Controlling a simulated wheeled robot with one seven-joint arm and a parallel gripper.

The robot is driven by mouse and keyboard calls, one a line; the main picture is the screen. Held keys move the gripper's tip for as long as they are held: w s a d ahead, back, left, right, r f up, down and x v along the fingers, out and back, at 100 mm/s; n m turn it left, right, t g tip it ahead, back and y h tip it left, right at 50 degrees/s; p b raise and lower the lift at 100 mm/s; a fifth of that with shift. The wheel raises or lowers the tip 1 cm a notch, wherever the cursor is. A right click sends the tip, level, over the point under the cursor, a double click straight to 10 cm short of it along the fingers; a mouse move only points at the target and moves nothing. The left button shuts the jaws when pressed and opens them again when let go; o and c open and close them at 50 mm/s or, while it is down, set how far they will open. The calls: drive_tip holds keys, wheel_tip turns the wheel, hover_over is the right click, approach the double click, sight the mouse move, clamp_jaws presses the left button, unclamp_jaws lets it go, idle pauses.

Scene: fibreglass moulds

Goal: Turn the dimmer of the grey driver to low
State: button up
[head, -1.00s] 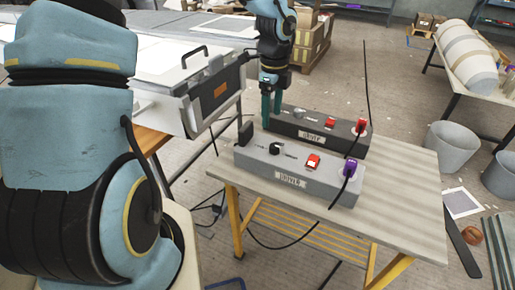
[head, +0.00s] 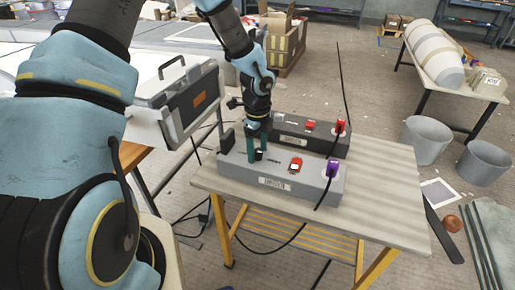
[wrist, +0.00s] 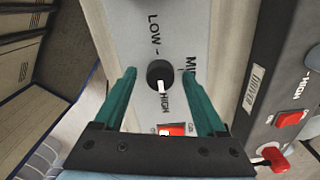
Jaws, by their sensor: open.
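The grey driver (head: 310,181) is a long light grey box on the front of the small table, with a red switch (head: 296,165) and a purple plug (head: 332,168). Its dimmer is a round black knob (wrist: 159,74) with a white pointer, printed LOW, MID and HIGH around it. The pointer is turned toward HIGH. My gripper (wrist: 159,71) is open, with one green finger on each side of the knob and a gap showing at both. In the head view my gripper (head: 254,150) points down over the left part of the grey driver and partly hides the knob.
A dark driver (head: 325,145) with its own red switch and red plug (head: 340,126) stands just behind the grey one. Black cables hang from both. The table's right side (head: 390,200) is clear.

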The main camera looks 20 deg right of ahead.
clamp_jaws()
idle(0.7)
